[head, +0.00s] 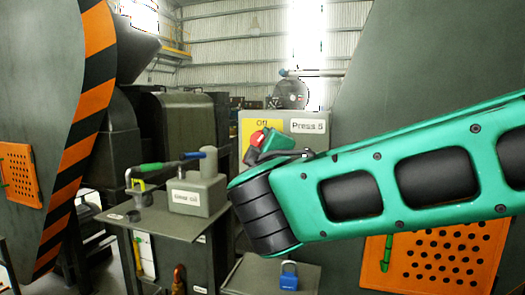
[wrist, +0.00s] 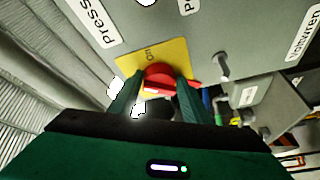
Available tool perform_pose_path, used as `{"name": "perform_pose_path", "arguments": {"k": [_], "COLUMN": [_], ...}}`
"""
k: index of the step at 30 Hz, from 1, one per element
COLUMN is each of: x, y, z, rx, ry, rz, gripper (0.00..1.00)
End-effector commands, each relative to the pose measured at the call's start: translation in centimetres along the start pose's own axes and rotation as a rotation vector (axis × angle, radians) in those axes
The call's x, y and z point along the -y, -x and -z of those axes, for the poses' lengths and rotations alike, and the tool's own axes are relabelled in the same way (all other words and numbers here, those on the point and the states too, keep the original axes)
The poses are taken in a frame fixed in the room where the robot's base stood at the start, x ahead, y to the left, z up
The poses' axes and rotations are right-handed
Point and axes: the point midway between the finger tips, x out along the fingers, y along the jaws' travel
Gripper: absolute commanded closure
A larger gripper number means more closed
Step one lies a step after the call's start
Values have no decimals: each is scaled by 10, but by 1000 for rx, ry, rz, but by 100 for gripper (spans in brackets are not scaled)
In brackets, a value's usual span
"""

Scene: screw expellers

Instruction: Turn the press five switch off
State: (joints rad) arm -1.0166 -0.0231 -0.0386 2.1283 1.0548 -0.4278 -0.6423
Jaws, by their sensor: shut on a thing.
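The press five switch has a red knob (head: 257,137) on a yellow plate (head: 248,127), on a grey box (head: 285,118) labelled "Press 5". "Off" shows at the top of the plate in the head view. In the wrist view the red knob (wrist: 158,78) sits between my two green fingers, and "On" shows on the yellow plate (wrist: 178,52) beside it. My gripper (head: 267,140) is shut on the knob; it also shows in the wrist view (wrist: 157,92). My arm hides the lower part of the box in the head view.
A grey can labelled "Gear oil" (head: 198,190) stands on a grey table (head: 150,222) left of the switch box. A blue padlock (head: 289,276) is below my arm. Large grey machines with orange perforated panels (head: 20,172) stand at both sides.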

Motion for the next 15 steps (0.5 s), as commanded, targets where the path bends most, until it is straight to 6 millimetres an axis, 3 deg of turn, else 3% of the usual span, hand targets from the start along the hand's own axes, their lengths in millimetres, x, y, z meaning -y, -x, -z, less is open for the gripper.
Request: {"name": "perform_pose_path", "arguments": {"k": [1,15], "x": [-7,-11], "y": [-1,-1], "z": [0,4], "rx": [3,38], "ry": [31,413], "rz": [7,173], "gripper": [79,79]}}
